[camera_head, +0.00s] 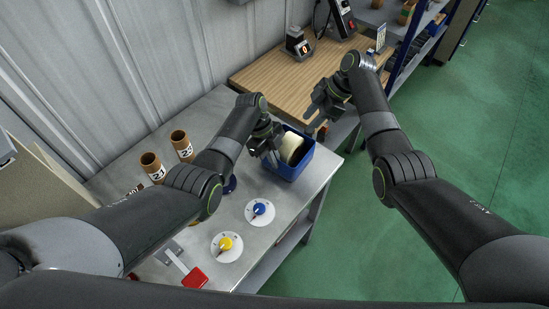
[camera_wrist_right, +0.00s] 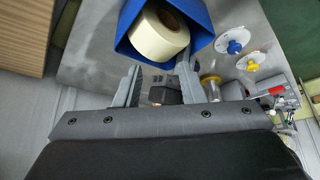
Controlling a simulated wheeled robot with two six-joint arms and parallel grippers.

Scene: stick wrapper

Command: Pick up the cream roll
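The cream roll (camera_head: 291,148) lies in an open blue bin (camera_head: 290,172) near the grey bench's right end. The roll (camera_wrist_right: 160,36) and the bin (camera_wrist_right: 205,22) also show at the top of the right wrist view. My left gripper (camera_head: 265,158) is just left of the bin, its fingers pointing down and looking apart; part of its tips is hard to make out. My right gripper (camera_head: 322,118) is up and right of the bin. In the right wrist view its two fingers (camera_wrist_right: 158,82) are spread with nothing held, on the near side of the bin.
Two brown labelled tubes (camera_head: 182,146) stand at the left of the bench. A blue dial (camera_head: 259,210), a yellow dial (camera_head: 226,245) and a red-handled lever (camera_head: 193,277) are at the front. A wooden table (camera_head: 270,78) holding black devices is behind. Green floor lies right.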

